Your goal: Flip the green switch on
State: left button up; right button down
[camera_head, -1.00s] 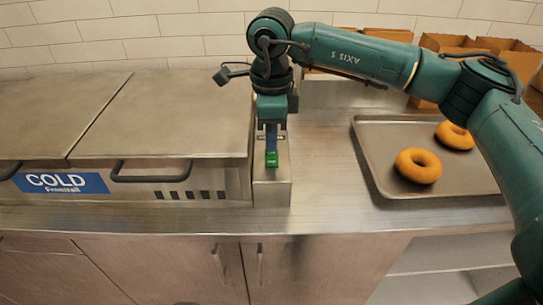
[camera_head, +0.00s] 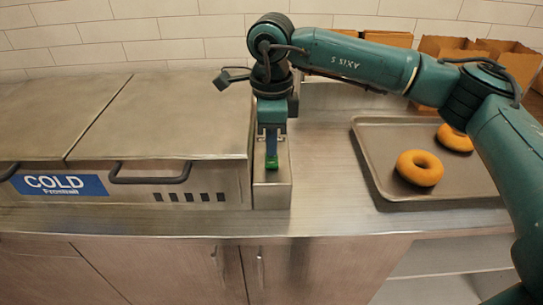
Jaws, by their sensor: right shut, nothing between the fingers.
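The green switch (camera_head: 272,165) sits on the top of a narrow metal box (camera_head: 273,195) at the right end of the cold unit. My right gripper (camera_head: 271,152) points down over the box, shut and empty, with its fingertips at the switch. The fingers cover the back part of the switch, and only its front green part shows. I cannot tell whether the fingertips press on it. My left gripper is not in view.
The cold unit (camera_head: 165,120) with lids and dark handles fills the left of the counter. A metal tray (camera_head: 385,185) with two bagels (camera_head: 420,168) lies on the right. Cardboard boxes (camera_head: 455,45) stand behind it. Bare counter (camera_head: 325,165) lies between box and tray.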

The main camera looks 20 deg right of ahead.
notch_tip(320, 180, up, 7)
jog(key=p, duration=0.3)
jog(key=shift+f, duration=0.2)
dwell(0.5)
